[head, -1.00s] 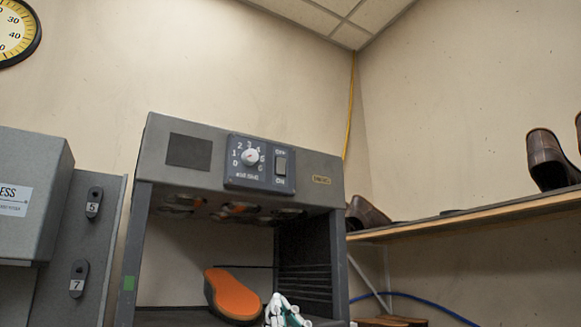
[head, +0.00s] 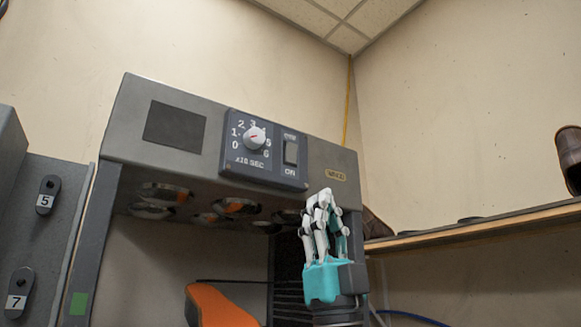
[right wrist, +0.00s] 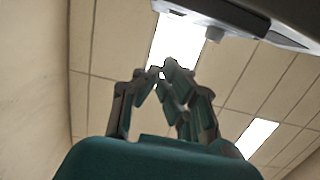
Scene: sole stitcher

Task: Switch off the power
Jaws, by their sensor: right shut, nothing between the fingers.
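The grey machine (head: 270,205) has a control panel (head: 232,172) on its front with a white dial (head: 254,138) and a grey rocker switch (head: 291,152). The switch has a label above it, hard to read, and "ON" below it. My right gripper (head: 323,198) is shut and empty, pointing up. In the head view it shows below and to the right of the switch, in front of the machine's right post, apart from the switch in the picture. In the right wrist view the closed fingers (right wrist: 165,72) point at the ceiling. My left gripper is not in view.
The machine's underside (head: 215,208) overhangs above an orange sole (head: 215,307) inside the frame. A shelf (head: 480,228) with dark shoes (head: 568,160) runs along the right wall. A grey panel with numbered hooks (head: 47,195) stands at left.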

